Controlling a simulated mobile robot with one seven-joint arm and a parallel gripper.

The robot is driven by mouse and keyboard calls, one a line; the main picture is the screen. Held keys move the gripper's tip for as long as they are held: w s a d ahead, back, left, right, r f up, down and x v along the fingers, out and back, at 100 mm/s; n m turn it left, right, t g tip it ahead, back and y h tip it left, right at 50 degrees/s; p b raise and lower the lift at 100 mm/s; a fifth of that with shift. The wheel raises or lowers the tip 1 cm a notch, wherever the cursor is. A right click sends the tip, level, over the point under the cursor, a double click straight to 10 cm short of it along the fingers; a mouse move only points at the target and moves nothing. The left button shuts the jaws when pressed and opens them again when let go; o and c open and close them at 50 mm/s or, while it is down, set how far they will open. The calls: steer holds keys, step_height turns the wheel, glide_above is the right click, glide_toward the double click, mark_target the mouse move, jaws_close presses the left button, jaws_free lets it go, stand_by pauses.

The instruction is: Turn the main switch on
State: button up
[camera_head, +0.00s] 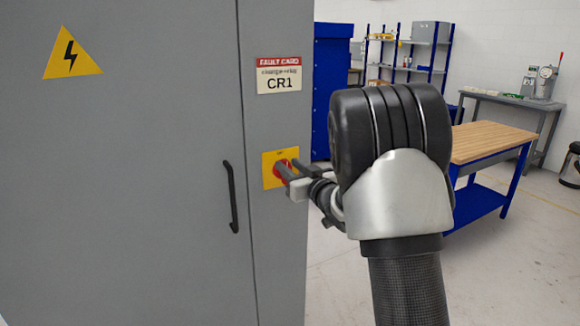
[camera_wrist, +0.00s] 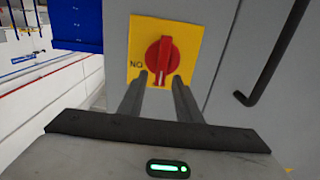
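The main switch is a red rotary knob (camera_wrist: 162,58) on a yellow plate (camera_wrist: 190,34), set in the grey cabinet's narrow right panel. In the wrist view its grip bar with a white line stands nearly upright, leaning slightly. Lettering that looks like "NO" shows on the plate's left. My gripper (camera_wrist: 161,76) has its two fingers apart, one on each side of the knob's lower end. I cannot tell whether they touch it. In the head view, the knob (camera_head: 281,169) is partly hidden behind my gripper (camera_head: 292,180).
The grey cabinet (camera_head: 130,190) has a closed door with a black handle (camera_head: 232,196) left of the switch. A fault card (camera_head: 279,75) reading CR1 is above the switch. A wood-topped workbench (camera_head: 487,142) stands behind my arm at right. Open floor lies between.

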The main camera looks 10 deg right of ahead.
mark_target(291, 168)
steer(key=shift+w, duration=0.1)
jaws_close()
stand_by(0.3)
steer(key=d+f+m+p, duration=0.1)
steer(key=m, duration=0.5)
steer(key=f+m+p, duration=0.1)
steer(key=m+p, duration=0.1)
steer(key=m, duration=0.4)
steer(key=w+d+f+m+p, duration=0.1)
steer(key=m+p, duration=0.1)
steer(key=m, duration=0.4)
steer(key=shift+d, duration=0.35)
stand_by(0.4)
